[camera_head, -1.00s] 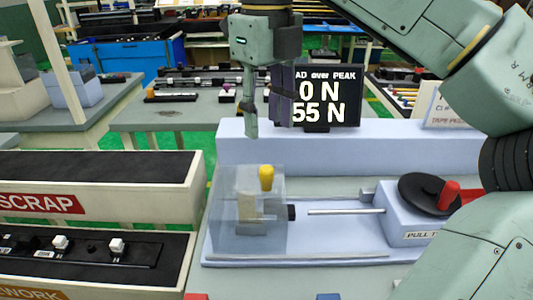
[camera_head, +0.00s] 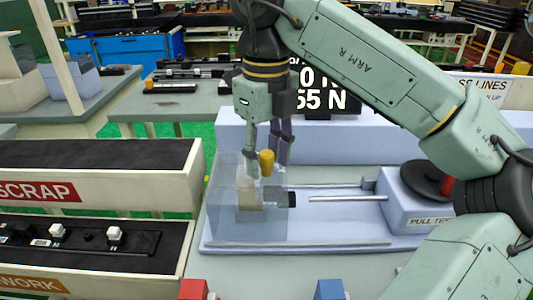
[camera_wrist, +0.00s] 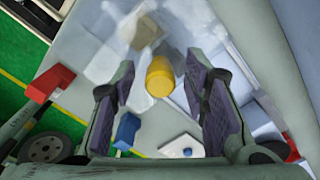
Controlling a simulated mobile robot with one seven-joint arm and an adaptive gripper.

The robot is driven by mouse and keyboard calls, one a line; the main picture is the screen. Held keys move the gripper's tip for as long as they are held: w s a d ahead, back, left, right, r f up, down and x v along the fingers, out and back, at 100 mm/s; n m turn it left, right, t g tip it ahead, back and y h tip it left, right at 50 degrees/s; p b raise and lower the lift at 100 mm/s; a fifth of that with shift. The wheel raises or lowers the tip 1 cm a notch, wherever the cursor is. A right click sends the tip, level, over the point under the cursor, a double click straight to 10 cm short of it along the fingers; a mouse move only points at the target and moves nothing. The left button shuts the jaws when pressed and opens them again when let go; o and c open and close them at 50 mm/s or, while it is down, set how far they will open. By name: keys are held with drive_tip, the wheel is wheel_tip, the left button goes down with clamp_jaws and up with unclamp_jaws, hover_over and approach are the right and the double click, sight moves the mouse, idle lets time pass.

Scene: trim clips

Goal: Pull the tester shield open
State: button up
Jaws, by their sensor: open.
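The tester shield (camera_head: 222,215) is a clear box on the left end of the pull tester (camera_head: 400,238). A yellow knob (camera_head: 266,163) stands up at the shield's top; in the wrist view the knob (camera_wrist: 159,76) lies between the two fingers, nearer the upper part of the gap. My gripper (camera_head: 268,165) is open, with its fingertips beside the knob. In the wrist view its fingers (camera_wrist: 160,85) show gaps on both sides of the knob. Inside the shield a beige block is dimly visible.
A red-handled dark wheel (camera_head: 428,178) sits at the tester's right end. The display (camera_head: 325,95) behind is partly covered by my arm. Scrap (camera_head: 90,190) and rework bins stand left. A red block (camera_head: 193,290) and a blue block (camera_head: 329,290) are at the front edge.

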clamp_jaws()
idle(0.4)
idle(0.4)
